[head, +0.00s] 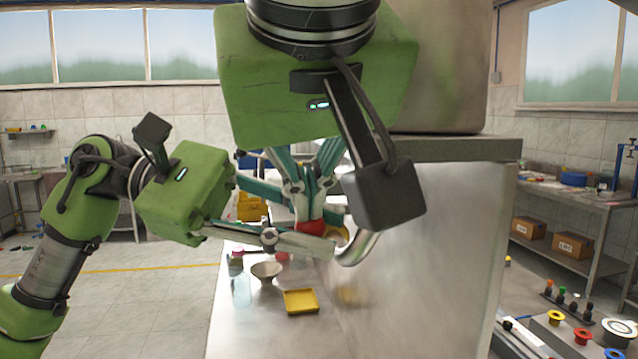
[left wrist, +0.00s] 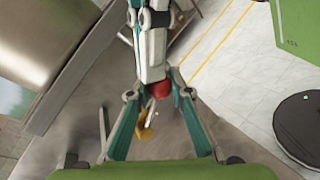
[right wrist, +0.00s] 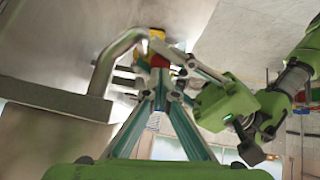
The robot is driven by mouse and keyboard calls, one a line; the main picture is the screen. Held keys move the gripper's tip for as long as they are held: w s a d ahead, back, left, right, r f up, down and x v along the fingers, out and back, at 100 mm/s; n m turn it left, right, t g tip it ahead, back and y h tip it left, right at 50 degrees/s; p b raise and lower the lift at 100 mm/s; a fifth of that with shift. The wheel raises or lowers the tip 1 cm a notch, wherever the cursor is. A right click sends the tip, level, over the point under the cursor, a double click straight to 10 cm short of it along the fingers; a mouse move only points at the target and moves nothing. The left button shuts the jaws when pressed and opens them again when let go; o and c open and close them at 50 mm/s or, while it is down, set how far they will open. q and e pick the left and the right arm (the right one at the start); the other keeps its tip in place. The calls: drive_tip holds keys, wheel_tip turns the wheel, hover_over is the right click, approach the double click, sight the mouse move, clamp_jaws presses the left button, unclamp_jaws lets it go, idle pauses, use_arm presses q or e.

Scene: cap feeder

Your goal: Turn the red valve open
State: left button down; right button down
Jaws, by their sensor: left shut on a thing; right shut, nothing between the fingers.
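The red valve (head: 311,227) is beside a curved steel pipe (head: 362,250) above the steel table. Red also shows between the fingers in the left wrist view (left wrist: 160,89) and at the fingertips in the right wrist view (right wrist: 157,61). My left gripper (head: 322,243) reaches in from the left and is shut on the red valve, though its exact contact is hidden. My right gripper (head: 308,205) comes down from above, shut and empty. Its tips are right by the valve, close to my left fingers; I cannot tell whether they touch it.
On the steel table (head: 245,335) below are a yellow tray (head: 301,301), a bowl (head: 266,270) and a clear bottle (head: 241,291). A large steel cabinet (head: 435,250) stands close on the right. Open floor lies left of the table.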

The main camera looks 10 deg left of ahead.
use_arm(q)
drive_tip(key=shift+s+r, duration=0.1)
drive_tip(key=shift+r, duration=0.05)
drive_tip(key=c, duration=1.8)
unclamp_jaws()
drive_tip(key=shift+s, duration=0.1)
